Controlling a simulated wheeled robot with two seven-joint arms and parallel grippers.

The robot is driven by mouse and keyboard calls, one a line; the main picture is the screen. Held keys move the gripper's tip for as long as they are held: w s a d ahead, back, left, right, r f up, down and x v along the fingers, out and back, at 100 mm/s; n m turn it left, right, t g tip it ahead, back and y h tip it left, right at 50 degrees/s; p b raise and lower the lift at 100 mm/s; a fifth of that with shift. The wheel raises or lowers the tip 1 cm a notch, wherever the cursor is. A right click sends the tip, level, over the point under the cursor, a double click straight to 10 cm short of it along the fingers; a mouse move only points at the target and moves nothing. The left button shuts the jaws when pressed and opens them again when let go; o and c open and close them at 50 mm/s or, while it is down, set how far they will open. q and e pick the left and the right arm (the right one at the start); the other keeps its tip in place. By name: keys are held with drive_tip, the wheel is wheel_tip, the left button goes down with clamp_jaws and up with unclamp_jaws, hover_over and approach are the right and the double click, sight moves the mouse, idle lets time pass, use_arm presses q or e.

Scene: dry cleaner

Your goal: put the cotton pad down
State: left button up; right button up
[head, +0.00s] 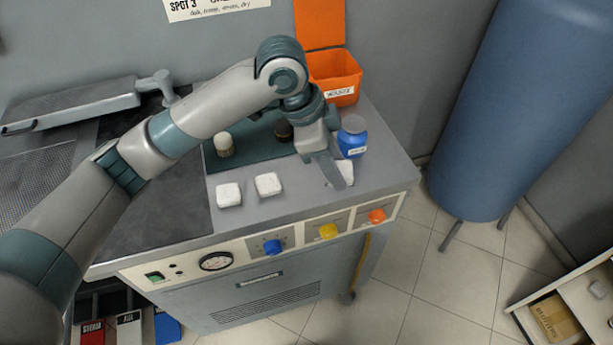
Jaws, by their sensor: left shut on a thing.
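My left gripper (331,172) reaches over the right part of the grey spotting table and points down. It is shut on a white cotton pad (346,172), which is partly hidden behind the fingers. The pad is at or just above the tabletop; I cannot tell whether it touches. Two more white cotton pads, one on the left (228,194) and one in the middle (268,185), lie on the table to the left of the gripper. My right gripper is not in view.
A blue labelled bottle (352,137) stands just behind the gripper. An open orange waste bin (336,78) is at the back. A brush (224,145) stands on a dark green tray (256,150). Knobs and a gauge (216,261) line the front panel.

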use_arm(q)
drive_tip(key=shift+s+d+r+m, duration=0.1)
drive_tip(key=shift+s+d+m, duration=0.15)
drive_tip(key=shift+d+m, duration=0.35)
drive_tip(key=w+a+f+p, duration=0.1)
drive_tip(key=w+a+f, duration=0.1)
drive_tip(key=w+a+f+p, duration=0.1)
drive_tip(key=w+a+f, duration=0.1)
drive_tip(key=w+a, duration=0.1)
drive_tip(key=w+a+f+p, duration=0.2)
drive_tip(key=w, duration=0.1)
drive_tip(key=shift+w+a+f, duration=0.2)
drive_tip(key=shift+f, duration=0.1)
drive_tip(key=shift+w+a+f, duration=0.15)
drive_tip(key=shift+w+f, duration=0.05)
drive_tip(key=shift+f, duration=0.05)
